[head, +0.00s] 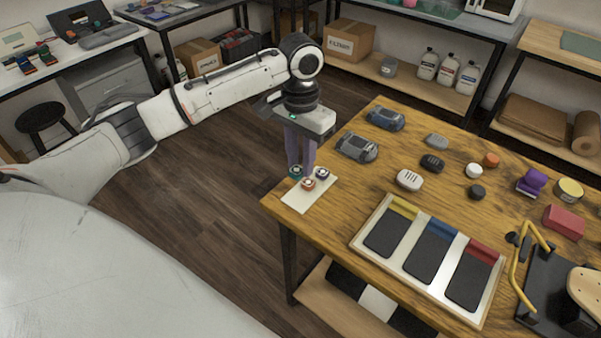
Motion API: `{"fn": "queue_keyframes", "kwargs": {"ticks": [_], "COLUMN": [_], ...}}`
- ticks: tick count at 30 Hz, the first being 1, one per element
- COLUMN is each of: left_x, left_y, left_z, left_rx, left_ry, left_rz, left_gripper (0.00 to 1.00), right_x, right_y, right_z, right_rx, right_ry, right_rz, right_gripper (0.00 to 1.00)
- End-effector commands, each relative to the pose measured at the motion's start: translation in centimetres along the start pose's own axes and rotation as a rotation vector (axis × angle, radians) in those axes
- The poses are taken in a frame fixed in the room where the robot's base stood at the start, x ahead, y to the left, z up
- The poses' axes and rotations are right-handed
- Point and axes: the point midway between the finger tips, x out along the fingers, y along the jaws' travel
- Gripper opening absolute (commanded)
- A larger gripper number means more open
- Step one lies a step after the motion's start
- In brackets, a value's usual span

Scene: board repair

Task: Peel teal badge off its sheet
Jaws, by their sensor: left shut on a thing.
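A white sheet (298,199) lies at the left corner of the wooden table and carries small round badges. The teal badge (295,171) is at its upper left end, the orange-red badge (308,184) near its middle, and a dark blue badge (322,172) at its upper right. My left gripper (297,167) points straight down over the sheet's far end, its fingers at the teal badge. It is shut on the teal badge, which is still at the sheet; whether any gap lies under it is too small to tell. My right gripper is not in view.
A tray with yellow, blue and red sections (360,246) lies at the table's front. Small blocks and discs are spread behind it. A yellow-handled stand (528,270) is at the right.

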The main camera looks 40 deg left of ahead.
Motion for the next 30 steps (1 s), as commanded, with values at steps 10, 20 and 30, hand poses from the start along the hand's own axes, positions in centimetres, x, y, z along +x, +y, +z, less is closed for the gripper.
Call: {"fn": "queue_keyframes", "kwargs": {"ticks": [10,20,30], "left_x": [-1.9,-2.7,-3.6], "left_y": [0.0,0.1,0.1], "left_z": [0.0,0.0,0.0], "left_rx": [0.001,0.001,0.001], "left_ry": [-0.001,-0.001,0.000], "left_rz": [0.000,0.001,0.001], "left_gripper": [0.03,0.03,0.03], "right_x": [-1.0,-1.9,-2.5], "right_y": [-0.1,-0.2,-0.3], "right_z": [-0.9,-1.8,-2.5], "right_rx": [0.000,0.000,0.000], "right_ry": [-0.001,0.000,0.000], "right_rz": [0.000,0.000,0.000], "right_gripper": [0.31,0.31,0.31]}}
